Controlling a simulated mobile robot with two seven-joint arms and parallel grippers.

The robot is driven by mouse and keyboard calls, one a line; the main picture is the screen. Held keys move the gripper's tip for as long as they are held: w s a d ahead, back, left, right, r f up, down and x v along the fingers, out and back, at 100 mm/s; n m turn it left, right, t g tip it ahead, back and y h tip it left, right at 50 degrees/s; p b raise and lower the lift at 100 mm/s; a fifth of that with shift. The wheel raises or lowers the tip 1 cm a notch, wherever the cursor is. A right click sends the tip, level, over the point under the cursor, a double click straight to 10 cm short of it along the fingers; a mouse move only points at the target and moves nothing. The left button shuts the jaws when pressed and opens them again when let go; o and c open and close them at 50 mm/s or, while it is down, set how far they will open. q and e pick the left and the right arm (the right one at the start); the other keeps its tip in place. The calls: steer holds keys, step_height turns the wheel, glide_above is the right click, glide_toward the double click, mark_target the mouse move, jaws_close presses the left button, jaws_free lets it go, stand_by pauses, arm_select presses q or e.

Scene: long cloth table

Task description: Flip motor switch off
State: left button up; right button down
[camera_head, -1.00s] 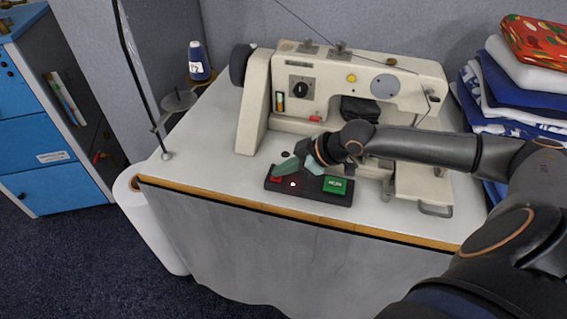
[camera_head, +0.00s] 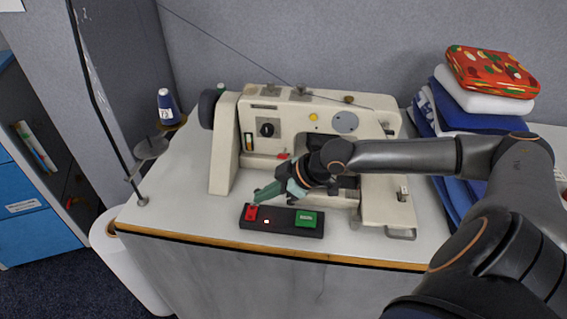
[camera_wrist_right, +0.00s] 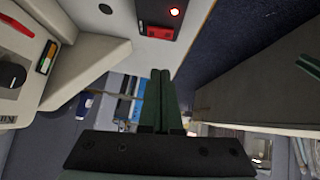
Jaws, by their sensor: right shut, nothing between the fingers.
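The motor switch is a black box (camera_head: 281,229) on the table's front edge, with a red button (camera_head: 250,213) at left, a green button (camera_head: 306,219) at right and a lit red lamp (camera_head: 267,222) between. In the right wrist view the box (camera_wrist_right: 150,12) is at the top, with the lamp (camera_wrist_right: 175,11) lit and the red button (camera_wrist_right: 160,32) nearest the fingers. My right gripper (camera_head: 258,197) is shut and empty, its green fingertips just above and behind the red button. The wrist view (camera_wrist_right: 159,72) shows a gap between tips and button. My left gripper is out of view.
The cream sewing machine (camera_head: 225,150) stands right behind the switch, close to my right gripper. A thread cone (camera_head: 167,106) and thin stand are at left. Folded cloths (camera_head: 470,115) are stacked at right. The white tabletop (camera_head: 175,195) left of the machine is clear.

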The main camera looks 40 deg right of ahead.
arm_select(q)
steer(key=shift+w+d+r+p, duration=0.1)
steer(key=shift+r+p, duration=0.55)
arm_select(e)
steer(key=v, duration=0.6)
steer(key=shift+s+r, duration=0.1)
